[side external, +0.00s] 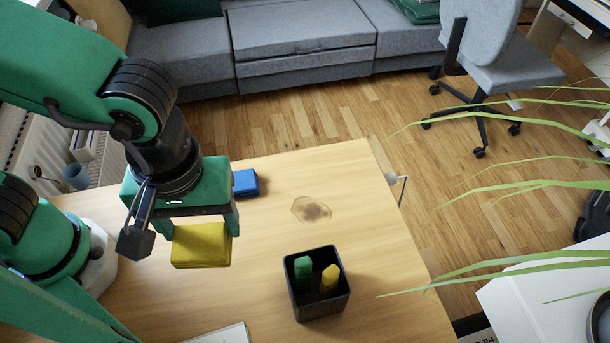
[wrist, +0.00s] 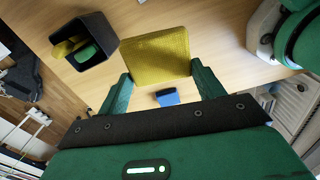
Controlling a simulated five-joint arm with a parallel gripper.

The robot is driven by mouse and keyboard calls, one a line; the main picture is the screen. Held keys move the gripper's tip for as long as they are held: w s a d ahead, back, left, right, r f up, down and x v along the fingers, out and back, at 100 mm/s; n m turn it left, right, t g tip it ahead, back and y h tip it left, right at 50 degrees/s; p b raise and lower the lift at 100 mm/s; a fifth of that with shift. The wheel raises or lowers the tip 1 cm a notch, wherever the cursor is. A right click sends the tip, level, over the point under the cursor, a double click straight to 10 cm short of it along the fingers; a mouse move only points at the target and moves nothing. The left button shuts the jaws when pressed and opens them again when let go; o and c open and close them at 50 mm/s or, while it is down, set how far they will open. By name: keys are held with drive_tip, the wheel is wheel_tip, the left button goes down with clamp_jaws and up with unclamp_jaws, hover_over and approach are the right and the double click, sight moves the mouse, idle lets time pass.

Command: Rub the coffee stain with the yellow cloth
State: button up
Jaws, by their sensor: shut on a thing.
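The coffee stain (side external: 311,210) is a brown patch on the wooden table, right of my gripper in the side view. The yellow cloth (side external: 201,246) is a folded block held between the fingers of my gripper (side external: 203,222), which is shut on it. In the wrist view the yellow cloth (wrist: 157,54) sits between the green fingers of my gripper (wrist: 160,80). The cloth appears to be above the table, to the left of the stain and apart from it. I cannot make out the stain in the wrist view.
A blue block-like cloth (side external: 245,183) lies behind my gripper. A black open box (side external: 318,308) holding a green and a yellow item stands in front of the stain. A white sheet or book (side external: 222,336) lies at the front edge. The table around the stain is clear.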

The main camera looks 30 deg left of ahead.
drive_tip(key=w+d+m, duration=0.3)
drive_tip(key=w+m, duration=0.1)
drive_tip(key=w, duration=0.6)
drive_tip(key=w+d+m, duration=0.3)
drive_tip(key=w+m, duration=0.1)
drive_tip(key=w, duration=0.6)
wheel_tip(320, 180, down, 9)
drive_tip(key=shift+d, duration=0.15)
